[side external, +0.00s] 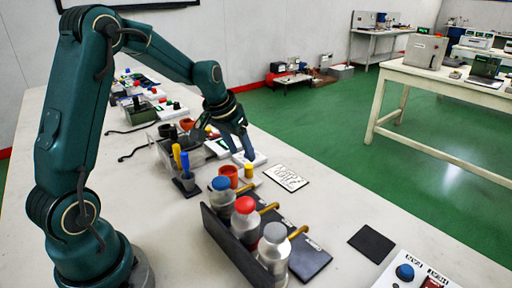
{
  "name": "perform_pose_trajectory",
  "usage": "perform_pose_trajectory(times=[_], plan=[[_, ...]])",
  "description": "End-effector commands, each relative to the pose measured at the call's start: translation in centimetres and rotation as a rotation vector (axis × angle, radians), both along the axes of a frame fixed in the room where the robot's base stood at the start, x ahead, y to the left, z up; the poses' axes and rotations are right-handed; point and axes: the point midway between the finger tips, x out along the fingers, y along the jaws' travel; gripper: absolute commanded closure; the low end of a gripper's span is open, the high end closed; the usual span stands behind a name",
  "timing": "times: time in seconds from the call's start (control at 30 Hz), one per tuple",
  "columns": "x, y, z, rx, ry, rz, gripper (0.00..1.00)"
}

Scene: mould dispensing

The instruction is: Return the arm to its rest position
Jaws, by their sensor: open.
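My arm reaches from its base at the lower left over the bench (330,225) and bends down towards the middle. My gripper (241,153) is open and points down, low over a small white block (257,160). I see nothing held between its fingers. Whether the fingertips touch the block, I cannot tell.
A dark rack (226,242) holds bottles with blue (221,183), red (244,205) and grey (275,232) caps. A tool holder (186,186), clear bin (170,152), printed card (287,178), dark pad (371,244) and button panel (412,277) lie around.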

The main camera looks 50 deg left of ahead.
Motion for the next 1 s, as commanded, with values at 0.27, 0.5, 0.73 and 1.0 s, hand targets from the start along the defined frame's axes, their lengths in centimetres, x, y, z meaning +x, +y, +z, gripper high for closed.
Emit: perform_pose_trajectory(times=[0.27,0.5,0.73,1.0], plan=[[0.4,-0.7,1.0,0.010,-0.025,-0.021,0.41],[-0.5,-5.3,7.5,0.066,-0.160,-0.137,0.41],[-6.0,-10.5,11.3,0.072,-0.226,-0.234,0.41],[-14.0,-13.9,11.1,0.051,-0.232,-0.293,0.41]])
